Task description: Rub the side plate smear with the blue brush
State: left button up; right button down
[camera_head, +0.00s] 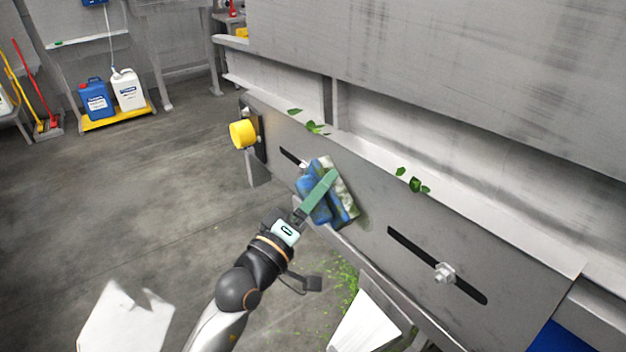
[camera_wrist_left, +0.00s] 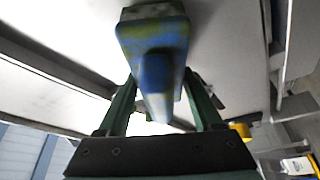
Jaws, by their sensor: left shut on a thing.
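The blue brush (camera_head: 311,196) has a blue body with green stains and a pale bristle side. My left gripper (camera_head: 325,186) is shut on it and holds it against or very close to the grey side plate (camera_head: 375,215). In the left wrist view the brush (camera_wrist_left: 153,60) sits between the two green fingers of my left gripper (camera_wrist_left: 158,95). The smear is not clear to see; the brush may hide it. I cannot tell whether the bristles touch the plate. My right gripper is not in view.
A yellow knob (camera_head: 242,133) sticks out at the plate's far end. A bolt (camera_head: 444,272) sits in the near slot. Green leaf scraps (camera_head: 412,181) lie along the plate's top edge. Blue and white jugs (camera_head: 96,99) stand on a yellow tray at the back left. The floor at left is mostly clear.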

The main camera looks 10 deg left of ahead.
aim_at(337, 211)
pick_arm(q)
jog(key=shift+s+d+r+p, duration=0.15)
jog(key=shift+s+d+p, duration=0.7)
jog(key=shift+s+d, duration=1.1)
jog(key=shift+s+d+p, duration=0.7)
jog(key=shift+s+d, duration=0.45)
jog(key=shift+d, duration=0.35)
jog(key=shift+w+a+f, duration=0.2)
jog(key=shift+w+a, duration=0.05)
jog(key=shift+w, duration=0.1)
jog(key=shift+w+a+f, duration=0.15)
jog(key=shift+w+a, duration=0.55)
jog(key=shift+w, duration=0.15)
jog(key=shift+w+a, duration=0.3)
jog(key=shift+a, duration=0.05)
jog(key=shift+w+a+r, duration=0.2)
jog(key=shift+w+a, duration=0.05)
grip_shut()
jog(key=shift+w+a, duration=1.25)
jog(key=shift+a, duration=0.1)
jog(key=shift+w+a+b, duration=0.75)
jog(key=shift+w+a, duration=0.5)
jog(key=shift+a, duration=0.2)
jog(key=shift+s, duration=0.1)
